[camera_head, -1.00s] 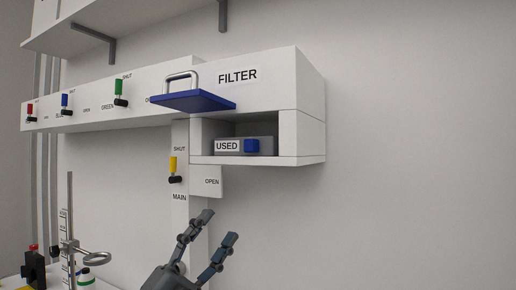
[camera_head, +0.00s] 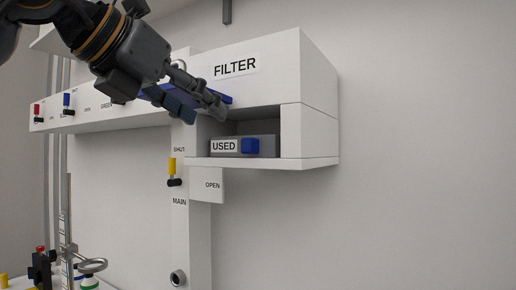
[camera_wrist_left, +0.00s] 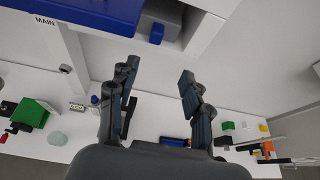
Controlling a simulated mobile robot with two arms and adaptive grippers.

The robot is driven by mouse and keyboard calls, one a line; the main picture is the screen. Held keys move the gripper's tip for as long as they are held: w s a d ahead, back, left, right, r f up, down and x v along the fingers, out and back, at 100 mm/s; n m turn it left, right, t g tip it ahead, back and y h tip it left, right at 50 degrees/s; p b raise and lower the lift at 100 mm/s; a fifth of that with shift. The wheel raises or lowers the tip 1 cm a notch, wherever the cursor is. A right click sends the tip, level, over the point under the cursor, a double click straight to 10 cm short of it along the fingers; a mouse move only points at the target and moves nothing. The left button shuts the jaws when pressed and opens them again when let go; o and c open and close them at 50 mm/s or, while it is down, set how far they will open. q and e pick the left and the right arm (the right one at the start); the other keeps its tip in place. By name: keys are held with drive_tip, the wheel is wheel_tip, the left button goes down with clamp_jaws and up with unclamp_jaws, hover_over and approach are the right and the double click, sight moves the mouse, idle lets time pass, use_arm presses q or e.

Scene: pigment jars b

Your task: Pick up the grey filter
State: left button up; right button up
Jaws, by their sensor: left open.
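The grey filter (camera_head: 232,155) sits in the open slot of the white filter housing (camera_head: 309,135). It carries a "USED" label and a blue knob on its front. My left gripper (camera_head: 207,112) is open and empty, in front of the slot's upper left corner and partly over the blue flap (camera_head: 150,94). In the left wrist view the open fingers (camera_wrist_left: 158,72) point toward the slot, with the filter's blue knob (camera_wrist_left: 157,33) beyond them and to one side of the blue flap (camera_wrist_left: 100,12). No contact with the filter shows. The right gripper is not in view.
A yellow-handled MAIN valve (camera_head: 172,168) is on the white column left of the slot. Red and blue valves line the bar at left. A ring stand (camera_head: 92,266) is at lower left. The wall at right is clear.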

use_arm(q)
drive_tip(key=p, duration=0.3)
approach(245, 145)
drive_tip(key=x, duration=0.4)
drive_tip(key=shift+w+d+y+p, duration=0.15)
drive_tip(key=shift+d+y+p, duration=0.05)
drive_tip(key=shift+y+p, duration=0.15)
drive_tip(key=p+x, duration=0.3)
drive_tip(key=x, duration=0.1)
drive_tip(key=shift+w+d, duration=0.1)
drive_tip(key=shift+w, duration=0.05)
drive_tip(key=shift+w+d+f, duration=0.15)
drive_tip(key=shift+w+f, duration=0.05)
drive_tip(key=shift+f, duration=0.05)
drive_tip(key=shift+s, duration=0.15)
drive_tip(key=shift+c, duration=0.9)
drive_tip(key=shift+r, duration=0.1)
clamp_jaws()
